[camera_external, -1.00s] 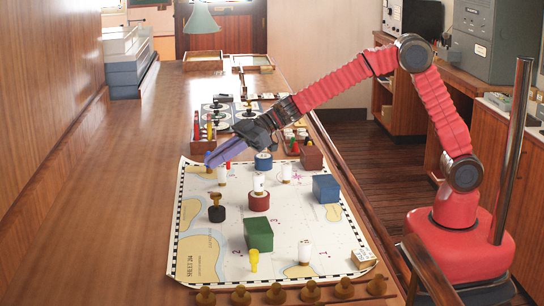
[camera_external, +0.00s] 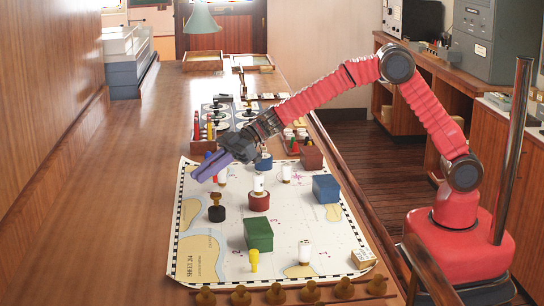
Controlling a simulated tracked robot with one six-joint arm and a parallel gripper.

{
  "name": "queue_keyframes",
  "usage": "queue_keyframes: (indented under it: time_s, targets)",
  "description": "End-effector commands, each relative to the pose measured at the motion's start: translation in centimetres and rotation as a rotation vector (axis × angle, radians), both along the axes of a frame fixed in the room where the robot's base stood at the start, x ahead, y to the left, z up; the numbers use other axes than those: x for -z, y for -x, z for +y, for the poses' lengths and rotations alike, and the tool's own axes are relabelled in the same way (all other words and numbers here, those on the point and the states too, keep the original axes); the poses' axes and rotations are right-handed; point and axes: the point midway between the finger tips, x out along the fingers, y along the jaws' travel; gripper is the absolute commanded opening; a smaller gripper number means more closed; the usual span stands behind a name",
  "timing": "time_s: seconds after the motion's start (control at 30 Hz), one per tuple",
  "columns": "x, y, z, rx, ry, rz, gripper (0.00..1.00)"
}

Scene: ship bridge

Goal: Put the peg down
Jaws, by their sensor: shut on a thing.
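My gripper (camera_external: 198,177) has blue-purple fingers and is over the far left part of the chart (camera_external: 205,250). It is shut on the peg, which is mostly hidden by the fingers; a small red bit shows just under them, and I cannot tell whether it is part of the peg. A yellow peg (camera_external: 254,261) stands upright on the chart near its front, in front of a green box (camera_external: 258,234).
The chart also bears a black piece with a brass top (camera_external: 217,208), a red drum with a white cylinder (camera_external: 259,200), a blue box (camera_external: 326,188) and white cylinders (camera_external: 304,252). Brass knobs (camera_external: 241,296) line the front edge. The wooden table left of the chart is clear.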

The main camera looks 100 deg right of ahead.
Motion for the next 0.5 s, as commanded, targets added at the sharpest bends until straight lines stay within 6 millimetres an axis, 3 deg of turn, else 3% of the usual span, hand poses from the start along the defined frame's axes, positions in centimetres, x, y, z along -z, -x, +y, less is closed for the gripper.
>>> queue_keyframes:
  time_s: [0.1, 0.2, 0.5]
  targets:
    - [2.2, 0.0, 0.0, 0.0, -0.001, 0.004, 0.0]
    - [3.1, 0.0, 0.0, -0.001, -0.001, 0.002, 0.0]
    - [3.4, 0.0, 0.0, 0.0, 0.0, -0.001, 0.0]
